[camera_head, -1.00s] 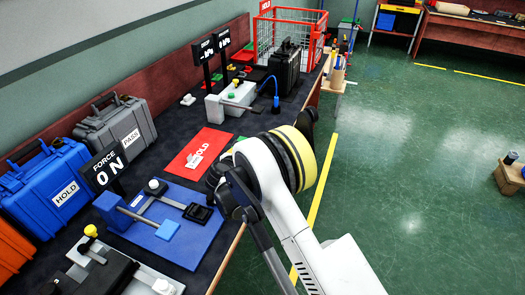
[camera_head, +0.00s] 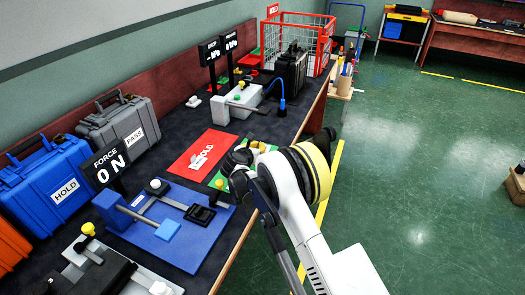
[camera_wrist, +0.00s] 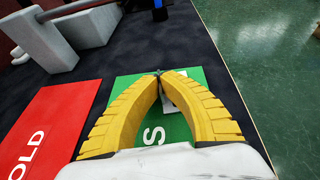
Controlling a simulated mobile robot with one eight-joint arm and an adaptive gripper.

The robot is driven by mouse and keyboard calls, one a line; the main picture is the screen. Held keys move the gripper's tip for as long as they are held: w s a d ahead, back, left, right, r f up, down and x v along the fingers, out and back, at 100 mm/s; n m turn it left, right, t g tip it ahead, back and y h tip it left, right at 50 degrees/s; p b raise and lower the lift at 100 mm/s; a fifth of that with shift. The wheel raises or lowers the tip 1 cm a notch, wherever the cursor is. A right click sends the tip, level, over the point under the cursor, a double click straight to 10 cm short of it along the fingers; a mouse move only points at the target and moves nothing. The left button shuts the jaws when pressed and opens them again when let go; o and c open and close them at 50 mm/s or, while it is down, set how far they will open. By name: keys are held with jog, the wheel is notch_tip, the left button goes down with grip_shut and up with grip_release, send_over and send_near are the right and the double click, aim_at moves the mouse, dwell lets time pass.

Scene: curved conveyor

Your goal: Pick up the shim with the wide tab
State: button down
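In the wrist view, my gripper (camera_wrist: 159,76) has two curved yellow fingers whose tips meet over the green mat (camera_wrist: 185,133). A small pale grey flat piece (camera_wrist: 171,104) shows between the fingers, partly hidden by the right one. I cannot tell its tab shape, or whether the tips pinch it. In the head view, my gripper (camera_head: 232,161) is low over the green mat (camera_head: 238,148), partly hidden by my wrist.
A blue clamp fixture (camera_head: 170,228) stands in front of the red mat, near the FORCE display (camera_head: 108,163). A grey-white press (camera_head: 240,100) stands behind the mats. Blue (camera_head: 50,185) and grey (camera_head: 122,125) cases line the wall. The bench edge is close on the right.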

dwell(0.4)
jog(key=shift+r+p, duration=0.35)
jog(key=shift+r, duration=0.2)
jog(key=r+p, duration=0.1)
jog(key=r, duration=0.1)
jog(key=d+r+p, duration=0.1)
jog(key=r, duration=0.1)
jog(key=s+d+r+p, duration=0.1)
jog(key=d+r+p, duration=0.3)
jog(key=d, duration=0.6)
jog(key=shift+d+r, duration=0.3)
jog(key=shift+r, duration=0.65)
